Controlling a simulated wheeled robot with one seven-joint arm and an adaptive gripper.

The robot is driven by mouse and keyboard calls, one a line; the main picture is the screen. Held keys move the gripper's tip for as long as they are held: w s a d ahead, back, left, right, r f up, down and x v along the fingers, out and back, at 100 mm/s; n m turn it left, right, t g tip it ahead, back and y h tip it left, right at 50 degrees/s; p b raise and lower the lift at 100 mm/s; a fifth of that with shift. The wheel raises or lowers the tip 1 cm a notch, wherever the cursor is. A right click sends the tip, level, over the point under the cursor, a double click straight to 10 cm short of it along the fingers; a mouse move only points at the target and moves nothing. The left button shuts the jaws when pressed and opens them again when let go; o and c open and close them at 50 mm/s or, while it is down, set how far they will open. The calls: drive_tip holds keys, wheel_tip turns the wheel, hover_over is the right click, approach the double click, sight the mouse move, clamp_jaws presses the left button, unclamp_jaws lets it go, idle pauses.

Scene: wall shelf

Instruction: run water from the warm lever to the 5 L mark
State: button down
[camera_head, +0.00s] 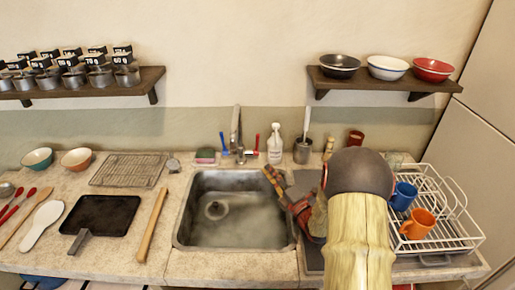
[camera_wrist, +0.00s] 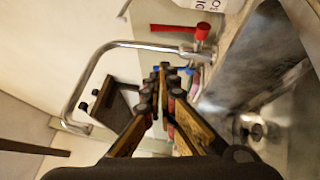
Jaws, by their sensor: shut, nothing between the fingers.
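The red lever (camera_head: 257,142) stands right of the metal faucet (camera_head: 236,130) behind the sink. In the wrist view the red lever (camera_wrist: 202,32) is near the top, beside the curved spout (camera_wrist: 120,46). A blue lever (camera_head: 222,139) stands left of the faucet. The steel sink (camera_head: 181,225) looks to have murky, shallow water around its drain (camera_head: 215,210); I cannot make out a stream or a 5 L mark. My gripper (camera_head: 269,173) is shut and empty over the sink's right rim, in front of the red lever and apart from it. Its fingers (camera_wrist: 163,72) show in the wrist view.
A white soap bottle (camera_head: 275,147) and a metal cup (camera_head: 302,152) stand right of the red lever. A sponge (camera_head: 205,156) is at the back left. A dish rack (camera_head: 455,225) with a blue mug (camera_head: 403,197) and an orange mug (camera_head: 417,224) is right of my arm.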

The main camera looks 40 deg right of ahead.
drive_tip(key=w+d+r+b, duration=0.1)
drive_tip(key=w, duration=0.5)
drive_tip(key=w+d+r+b, duration=0.1)
drive_tip(key=w+d+b, duration=0.1)
drive_tip(key=w, duration=0.4)
drive_tip(key=shift+w+d+r, duration=0.15)
drive_tip(key=shift+d+r, duration=0.05)
drive_tip(key=shift+r, duration=0.05)
drive_tip(key=shift+w+d+r+m+g+p, duration=0.5)
drive_tip(key=shift+w+d+m+g+p, duration=0.15)
drive_tip(key=shift+p, duration=0.2)
drive_tip(key=shift+w+a, duration=0.1)
